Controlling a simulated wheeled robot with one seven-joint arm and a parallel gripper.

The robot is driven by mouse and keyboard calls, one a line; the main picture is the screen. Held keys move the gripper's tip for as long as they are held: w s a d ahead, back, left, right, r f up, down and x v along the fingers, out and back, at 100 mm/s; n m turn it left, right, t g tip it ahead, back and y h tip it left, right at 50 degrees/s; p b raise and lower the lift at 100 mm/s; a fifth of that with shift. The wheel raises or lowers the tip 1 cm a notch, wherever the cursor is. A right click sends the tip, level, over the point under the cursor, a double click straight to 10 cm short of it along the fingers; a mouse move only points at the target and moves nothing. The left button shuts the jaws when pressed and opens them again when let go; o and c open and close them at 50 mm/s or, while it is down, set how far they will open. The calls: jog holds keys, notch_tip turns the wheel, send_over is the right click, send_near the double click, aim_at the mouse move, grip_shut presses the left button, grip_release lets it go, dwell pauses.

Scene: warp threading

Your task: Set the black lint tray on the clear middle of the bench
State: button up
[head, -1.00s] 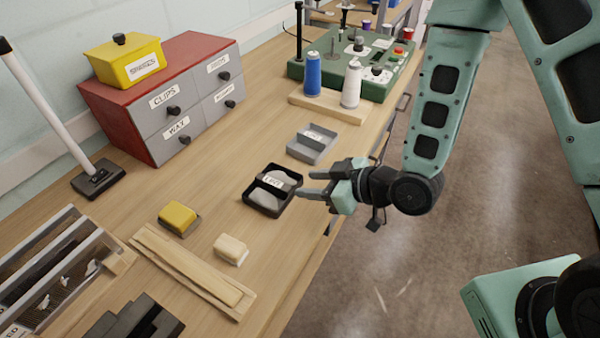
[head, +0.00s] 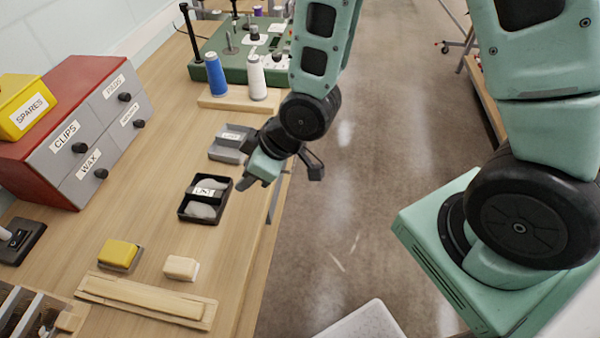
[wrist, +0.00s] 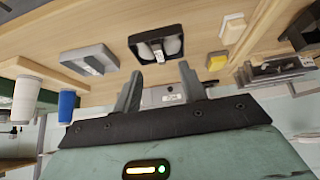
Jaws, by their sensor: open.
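The black lint tray (head: 194,211) lies on the wooden bench near its front edge, with a white label on its crossbar and pale grey lint inside. It also shows in the wrist view (wrist: 135,39), beyond the fingertips. My gripper (head: 254,186) is just right of the tray in the head view, near the bench edge, and appears apart from it. In the wrist view my gripper (wrist: 158,76) has its two fingers spread with nothing between them.
A grey tray (head: 229,157) sits behind the lint tray. A yellow block (head: 119,252) and a cream block (head: 181,267) lie in front, by a wooden strip (head: 150,298). The red drawer cabinet (head: 52,172) stands left. Bare bench (head: 158,150) lies between cabinet and trays.

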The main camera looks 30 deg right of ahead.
jog(key=s+d+r+m+g+h, duration=0.2)
jog(key=s+d+r+g+h, duration=0.1)
jog(key=s+r, duration=1)
jog(key=s+g+h, duration=0.1)
jog(key=s, duration=0.1)
jog(key=shift+s+d+r+m+h, duration=0.2)
jog(key=shift+s+r+m+h, duration=0.1)
jog(key=shift+s, duration=0.1)
